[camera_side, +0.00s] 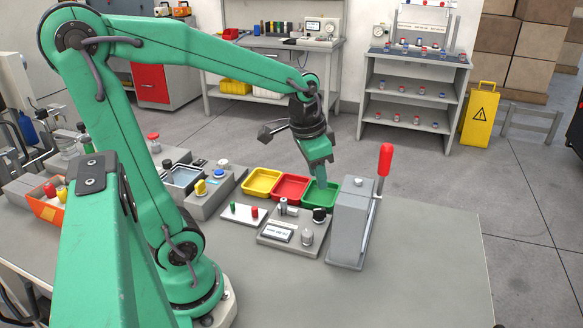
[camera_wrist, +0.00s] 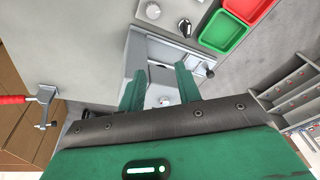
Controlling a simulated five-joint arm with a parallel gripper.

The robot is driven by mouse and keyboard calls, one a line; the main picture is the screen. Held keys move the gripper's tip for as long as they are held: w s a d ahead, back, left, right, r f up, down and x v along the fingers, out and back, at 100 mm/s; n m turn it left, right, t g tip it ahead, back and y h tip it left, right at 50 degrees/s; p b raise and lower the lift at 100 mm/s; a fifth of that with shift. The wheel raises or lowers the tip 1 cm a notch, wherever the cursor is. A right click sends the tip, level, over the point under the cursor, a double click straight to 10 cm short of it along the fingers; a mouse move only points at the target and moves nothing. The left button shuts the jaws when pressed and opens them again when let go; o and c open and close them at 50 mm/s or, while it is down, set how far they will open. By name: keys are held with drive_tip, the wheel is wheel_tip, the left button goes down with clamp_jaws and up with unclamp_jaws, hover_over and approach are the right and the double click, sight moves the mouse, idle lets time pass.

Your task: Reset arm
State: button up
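My green arm reaches over the bench from the left in the side view. My gripper (camera_side: 320,186) points down, close above the green tray (camera_side: 321,196) and behind the grey lever press (camera_side: 354,220) as seen from this camera. In the wrist view, the two green fingers of my gripper (camera_wrist: 158,85) stand apart, with the grey press (camera_wrist: 150,52) showing between and beyond them. I see nothing held between the fingers. The press's red-handled lever (camera_side: 384,165) stands up in the side view, and the red handle (camera_wrist: 14,99) shows at the left edge of the wrist view.
A red tray (camera_side: 290,187) and a yellow tray (camera_side: 262,183) stand beside the green one. A grey device with a small display (camera_side: 277,233) sits in front of them. Bare bench (camera_side: 430,270) lies right of the press.

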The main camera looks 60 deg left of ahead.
drive_tip(key=s+d+r+n+t, duration=0.1)
drive_tip(key=s+d+r, duration=0.3)
drive_tip(key=s, duration=0.4)
drive_tip(key=shift+d+n+t, duration=0.3)
drive_tip(key=shift+d+t, duration=0.5)
drive_tip(key=shift+t, duration=0.1)
